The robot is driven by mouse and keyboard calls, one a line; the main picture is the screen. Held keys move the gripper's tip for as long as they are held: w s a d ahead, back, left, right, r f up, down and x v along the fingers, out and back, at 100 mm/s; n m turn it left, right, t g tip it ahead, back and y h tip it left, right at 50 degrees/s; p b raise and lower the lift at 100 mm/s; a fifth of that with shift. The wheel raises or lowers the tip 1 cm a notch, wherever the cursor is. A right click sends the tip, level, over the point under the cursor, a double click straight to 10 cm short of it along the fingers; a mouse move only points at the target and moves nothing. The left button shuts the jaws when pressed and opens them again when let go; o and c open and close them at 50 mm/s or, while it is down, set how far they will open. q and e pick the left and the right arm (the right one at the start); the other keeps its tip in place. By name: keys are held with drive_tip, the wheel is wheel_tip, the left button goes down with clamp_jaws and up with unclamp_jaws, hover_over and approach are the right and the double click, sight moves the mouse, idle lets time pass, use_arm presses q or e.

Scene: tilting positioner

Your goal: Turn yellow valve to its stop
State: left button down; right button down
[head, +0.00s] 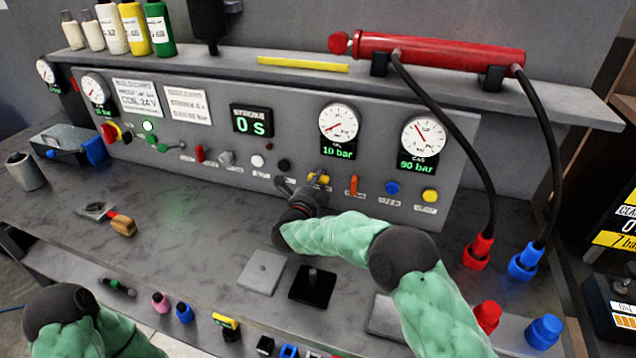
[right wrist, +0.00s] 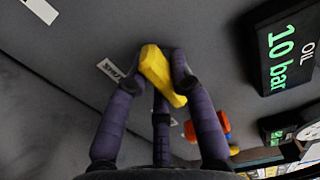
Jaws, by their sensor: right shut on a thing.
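The yellow valve (head: 321,179) is on the grey control panel, under the dial with the green 10 bar display. Its handle is partly hidden by my right gripper (head: 303,190), which reaches up to the panel from the front. In the right wrist view the yellow handle (right wrist: 158,74) sits between the dark fingers of my right gripper (right wrist: 150,82), shut on it. The handle lies tilted in that view. My left arm shows at the lower left of the head view, but its gripper is out of sight.
An orange valve (head: 353,186) is just right of the yellow one, then a blue button (head: 392,187) and a yellow button (head: 430,195). Black hoses (head: 455,140) hang at the right. A grey plate (head: 260,272) and black block (head: 313,285) lie on the bench below.

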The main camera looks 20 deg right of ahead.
drive_tip(key=c, duration=1.1)
unclamp_jaws()
drive_tip(key=shift+o, duration=0.2)
drive_tip(key=v, duration=1.2)
